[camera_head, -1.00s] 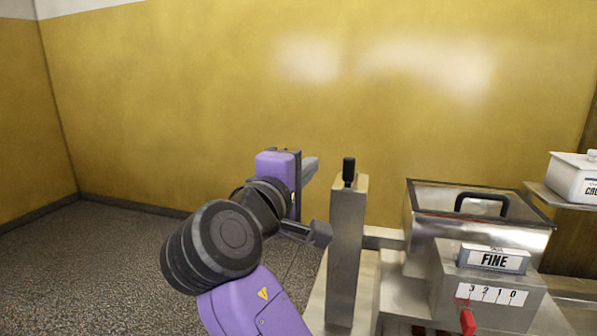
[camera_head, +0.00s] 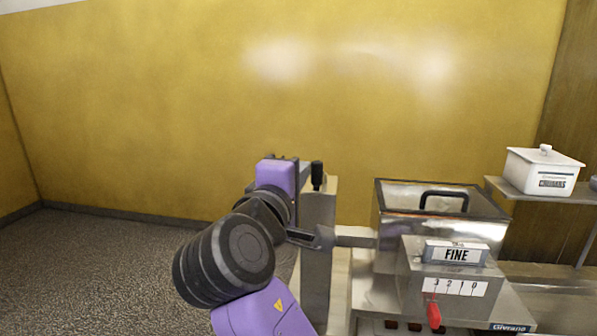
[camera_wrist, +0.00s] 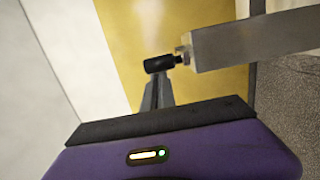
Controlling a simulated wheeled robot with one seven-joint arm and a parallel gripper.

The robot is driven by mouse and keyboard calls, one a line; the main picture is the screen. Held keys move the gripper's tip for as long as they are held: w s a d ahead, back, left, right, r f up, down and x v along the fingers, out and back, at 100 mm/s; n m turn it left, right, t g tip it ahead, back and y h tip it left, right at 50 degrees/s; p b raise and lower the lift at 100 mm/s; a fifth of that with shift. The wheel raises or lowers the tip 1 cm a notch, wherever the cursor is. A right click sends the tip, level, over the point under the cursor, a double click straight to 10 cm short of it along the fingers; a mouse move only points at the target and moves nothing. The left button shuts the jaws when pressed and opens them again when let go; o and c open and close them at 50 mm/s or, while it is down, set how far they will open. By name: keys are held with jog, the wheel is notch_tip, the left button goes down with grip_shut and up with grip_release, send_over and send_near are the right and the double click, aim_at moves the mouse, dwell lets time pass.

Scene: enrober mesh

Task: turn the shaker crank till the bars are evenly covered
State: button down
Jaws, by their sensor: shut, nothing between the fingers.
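The shaker crank shows as an upright metal arm (camera_head: 318,245) with a black knob (camera_head: 317,176) on top, left of the metal hopper (camera_head: 480,228). In the wrist view the black knob (camera_wrist: 159,64) sticks out from the end of the crank's metal arm (camera_wrist: 255,40). My gripper (camera_wrist: 155,92) is shut and empty, its fingertips close below the knob; I cannot tell whether they touch. In the head view my wrist is just left of the knob and the fingertips are hard to make out. Dark brown bars (camera_head: 391,324) show partly at the bottom edge.
A box marked FINE (camera_head: 456,254) carries a 3-2-1-0 scale with a red lever (camera_head: 434,315) near 3. A white lidded tub (camera_head: 541,174) stands on a shelf at right. The yellow wall is behind; open floor lies left.

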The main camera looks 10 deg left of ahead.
jog(key=shift+d, duration=0.1)
jog(key=shift+s+d+r+n+y+p, duration=0.1)
jog(key=shift+d+n+y+p, duration=0.55)
jog(key=shift+y, duration=0.35)
jog(key=shift+s+d+r+n+y+p, duration=0.1)
jog(key=shift+d+n+y+p, duration=0.6)
jog(key=shift+y, duration=0.3)
jog(key=w+d+n+g+y+b, duration=0.3)
jog(key=w+d+n+y+b, duration=0.3)
jog(key=w+d+y+b, duration=0.3)
jog(key=shift+w+d+f+y+b, duration=0.25)
jog(key=shift+w+d+b, duration=0.2)
jog(key=shift+b, duration=0.55)
jog(key=shift+n, duration=0.25)
